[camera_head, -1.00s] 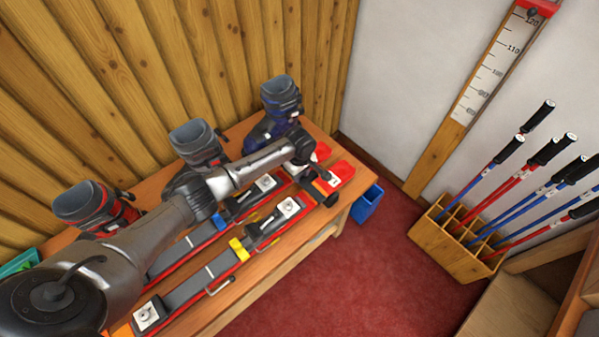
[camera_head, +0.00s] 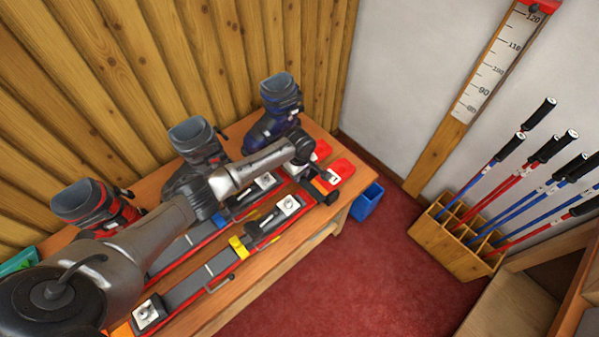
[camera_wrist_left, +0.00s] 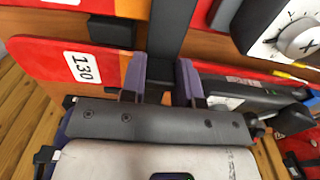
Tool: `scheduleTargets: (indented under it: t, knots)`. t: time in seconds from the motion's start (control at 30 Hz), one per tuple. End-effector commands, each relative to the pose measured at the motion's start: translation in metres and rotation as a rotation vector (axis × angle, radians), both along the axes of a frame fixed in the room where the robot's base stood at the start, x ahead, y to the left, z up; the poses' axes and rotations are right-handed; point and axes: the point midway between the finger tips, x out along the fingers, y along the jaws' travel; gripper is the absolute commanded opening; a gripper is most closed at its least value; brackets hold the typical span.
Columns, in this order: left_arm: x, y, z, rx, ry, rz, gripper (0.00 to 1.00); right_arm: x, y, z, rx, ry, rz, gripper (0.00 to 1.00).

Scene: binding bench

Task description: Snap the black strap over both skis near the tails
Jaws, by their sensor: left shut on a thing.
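Two skis lie side by side on the wooden bench: the rear ski (camera_head: 190,246) and the front ski (camera_head: 187,287). Their red ends (camera_head: 342,170) are at the bench's right side. In the wrist view a red ski end (camera_wrist_left: 40,58) carries a white 130 label. My left gripper (camera_wrist_left: 160,82) is over the skis at that end, its two purple fingers shut on the black strap (camera_wrist_left: 172,25). The strap's dark band runs up from between the fingers, across the skis. In the head view my arm hides most of the gripper. My right gripper is not in view.
Several ski boots (camera_head: 197,141) stand along the bench's (camera_head: 262,266) wall side, close to my arm. A blue bin (camera_head: 367,202) sits beyond its right end. A wooden rack (camera_head: 455,248) of poles stands at right. The red floor between is clear.

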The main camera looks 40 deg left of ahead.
Motion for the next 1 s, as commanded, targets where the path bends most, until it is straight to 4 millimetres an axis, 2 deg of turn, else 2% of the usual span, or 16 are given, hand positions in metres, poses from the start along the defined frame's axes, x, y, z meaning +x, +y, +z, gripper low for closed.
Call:
scheduleTargets:
  t: [1.0]
  knots:
    - [0.0, 0.0, -0.025, 0.0, 0.0, -0.001, 0.03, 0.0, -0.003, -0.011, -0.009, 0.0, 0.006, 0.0]
